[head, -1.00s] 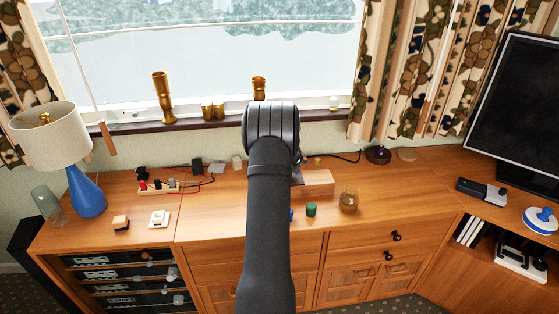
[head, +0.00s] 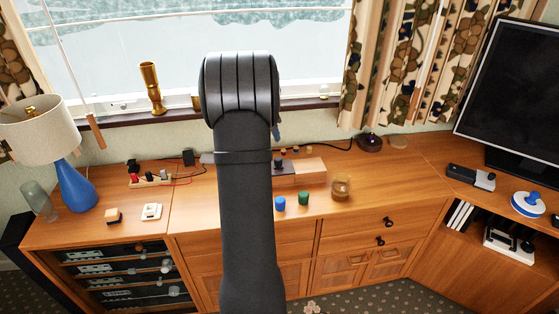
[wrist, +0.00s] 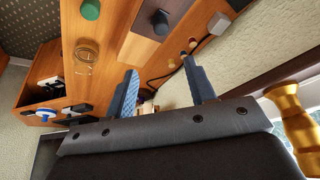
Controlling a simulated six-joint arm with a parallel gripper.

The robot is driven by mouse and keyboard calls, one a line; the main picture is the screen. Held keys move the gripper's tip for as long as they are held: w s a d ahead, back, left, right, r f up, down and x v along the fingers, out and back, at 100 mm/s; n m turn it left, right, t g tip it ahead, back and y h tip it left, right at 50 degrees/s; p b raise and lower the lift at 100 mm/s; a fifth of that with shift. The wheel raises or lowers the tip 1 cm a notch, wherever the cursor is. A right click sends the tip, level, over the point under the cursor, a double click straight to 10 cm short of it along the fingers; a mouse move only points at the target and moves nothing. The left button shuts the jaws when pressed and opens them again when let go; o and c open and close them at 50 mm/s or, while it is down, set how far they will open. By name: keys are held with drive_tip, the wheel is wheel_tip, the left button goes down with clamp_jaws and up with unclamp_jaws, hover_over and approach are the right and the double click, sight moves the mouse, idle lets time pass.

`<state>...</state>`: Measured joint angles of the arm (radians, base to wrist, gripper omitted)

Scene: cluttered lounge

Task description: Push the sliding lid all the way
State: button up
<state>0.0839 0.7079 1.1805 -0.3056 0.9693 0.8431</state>
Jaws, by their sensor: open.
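A wooden box (head: 310,171) sits on the cabinet top just right of my arm in the head view. A dark grey sliding lid (head: 285,176) with a black knob (head: 279,162) is at its left part, partly hidden by my arm. In the wrist view the box (wrist: 138,47), the grey lid (wrist: 171,9) and the knob (wrist: 160,22) show near the top. My gripper (wrist: 160,84) is open and empty, its two blue-grey fingers spread apart below the knob in that picture, not touching it. In the head view my arm mostly hides the gripper.
Blue (head: 279,203) and green (head: 304,198) cylinders stand in front of the box. A glass jar (head: 341,188) stands right of it. Cables and a switch block (head: 150,179) lie left.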

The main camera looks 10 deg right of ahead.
drive_tip(key=x, duration=1.7)
drive_tip(key=shift+f, duration=0.1)
drive_tip(key=shift+c, duration=0.2)
